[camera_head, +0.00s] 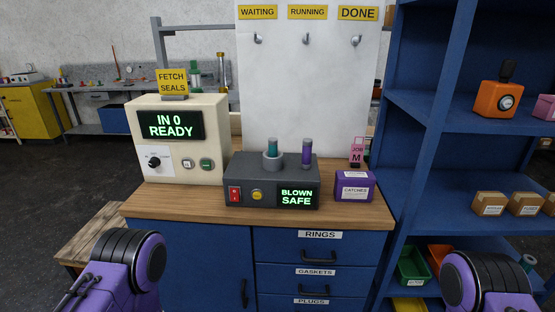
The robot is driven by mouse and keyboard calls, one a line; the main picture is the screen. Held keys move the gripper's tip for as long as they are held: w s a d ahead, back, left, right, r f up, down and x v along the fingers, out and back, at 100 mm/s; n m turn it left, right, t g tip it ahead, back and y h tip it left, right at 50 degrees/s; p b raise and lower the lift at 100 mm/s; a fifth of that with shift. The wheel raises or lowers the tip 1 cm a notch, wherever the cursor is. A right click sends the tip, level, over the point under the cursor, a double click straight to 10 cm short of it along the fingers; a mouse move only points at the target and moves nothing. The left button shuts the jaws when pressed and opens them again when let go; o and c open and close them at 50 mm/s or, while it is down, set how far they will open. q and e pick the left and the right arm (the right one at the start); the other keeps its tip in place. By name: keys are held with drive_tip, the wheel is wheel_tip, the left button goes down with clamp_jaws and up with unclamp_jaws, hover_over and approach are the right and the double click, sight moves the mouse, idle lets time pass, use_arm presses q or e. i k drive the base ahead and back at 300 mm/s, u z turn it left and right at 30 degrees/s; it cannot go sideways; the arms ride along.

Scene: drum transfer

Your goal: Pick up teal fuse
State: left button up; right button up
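The teal fuse (272,147) stands upright in a grey round socket (272,162) on top of the dark grey fuse box (238,194). Its lower part is hidden by the socket. A purple fuse (307,153) stands upright to its right on the same box. The box has a red switch (234,194), a yellow button (257,194) and a green display reading "BLOWN SAFE" (297,196). Purple and black links of my arms show at the lower left and lower right. Neither of my grippers is in view.
A cream machine (180,108) reading "IN 0 READY" stands left of the fuse box on the wooden bench (350,214). A purple "CATCHES" box (355,187) and pink job tag (357,152) are at right. A white hook board (305,95) rises behind; blue shelves (418,150) stand at right.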

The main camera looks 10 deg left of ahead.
sight(272, 141)
drive_tip(key=z, duration=1)
drive_tip(key=i, duration=0.9)
drive_tip(key=u, duration=0.45)
